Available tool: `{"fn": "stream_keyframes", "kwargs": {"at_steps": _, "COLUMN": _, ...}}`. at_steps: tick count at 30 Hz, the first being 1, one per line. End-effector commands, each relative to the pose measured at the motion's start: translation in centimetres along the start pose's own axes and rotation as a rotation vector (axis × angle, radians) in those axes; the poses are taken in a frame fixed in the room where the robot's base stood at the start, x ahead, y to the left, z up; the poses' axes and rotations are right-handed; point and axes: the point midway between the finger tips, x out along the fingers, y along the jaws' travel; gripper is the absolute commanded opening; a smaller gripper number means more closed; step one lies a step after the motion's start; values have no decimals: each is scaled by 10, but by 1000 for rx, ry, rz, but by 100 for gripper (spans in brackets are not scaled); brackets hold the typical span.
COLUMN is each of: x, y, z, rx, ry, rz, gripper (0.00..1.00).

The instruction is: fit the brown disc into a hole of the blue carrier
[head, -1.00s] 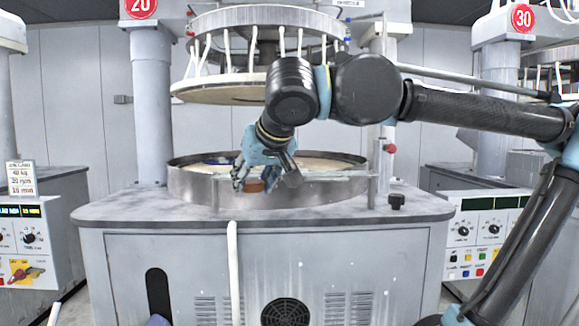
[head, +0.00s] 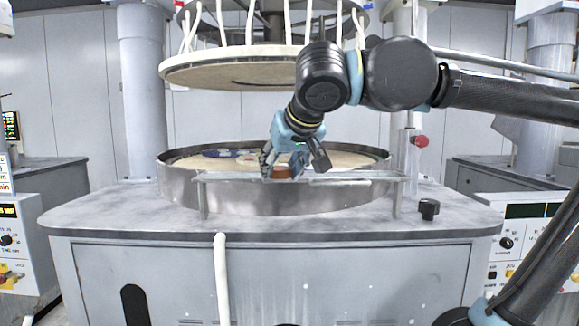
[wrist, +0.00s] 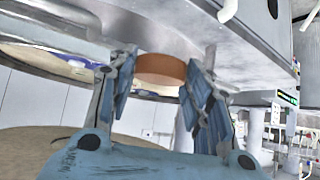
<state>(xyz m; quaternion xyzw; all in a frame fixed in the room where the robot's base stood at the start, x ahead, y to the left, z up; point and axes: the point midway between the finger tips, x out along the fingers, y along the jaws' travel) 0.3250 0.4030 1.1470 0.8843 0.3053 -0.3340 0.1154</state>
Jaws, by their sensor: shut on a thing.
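My gripper (head: 284,170) is shut on the brown disc (head: 284,171), which shows as an orange-brown edge between the fingers. The wrist view, which looks upside down, shows the brown disc (wrist: 160,70) pinched between the two blue-padded fingers of my gripper (wrist: 158,78). In the head view the disc is near the front rim of the round basin. The blue carrier (head: 225,153) lies on the pale platen, behind and left of my gripper. Its holes cannot be made out clearly. A small blue patch in the wrist view (wrist: 80,63) may be the carrier.
The steel basin wall (head: 240,199) surrounds the platen, with a thin metal bar (head: 350,177) across its front. The upper platen (head: 230,70) hangs above with white hoses. A black knob (head: 428,208) stands on the grey top at right.

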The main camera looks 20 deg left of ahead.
Motion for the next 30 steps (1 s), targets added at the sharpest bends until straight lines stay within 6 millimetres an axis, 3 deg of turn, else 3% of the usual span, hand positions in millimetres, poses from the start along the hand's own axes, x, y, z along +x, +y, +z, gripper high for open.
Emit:
{"fn": "stream_keyframes", "kwargs": {"at_steps": 14, "x": -2, "y": -3, "z": 1, "rx": -6, "ry": 1, "rz": -11, "gripper": 21}}
{"fn": "stream_keyframes", "kwargs": {"at_steps": 30, "x": 25, "y": 7, "z": -22, "rx": -5, "ry": 1, "rz": -8, "gripper": 21}}
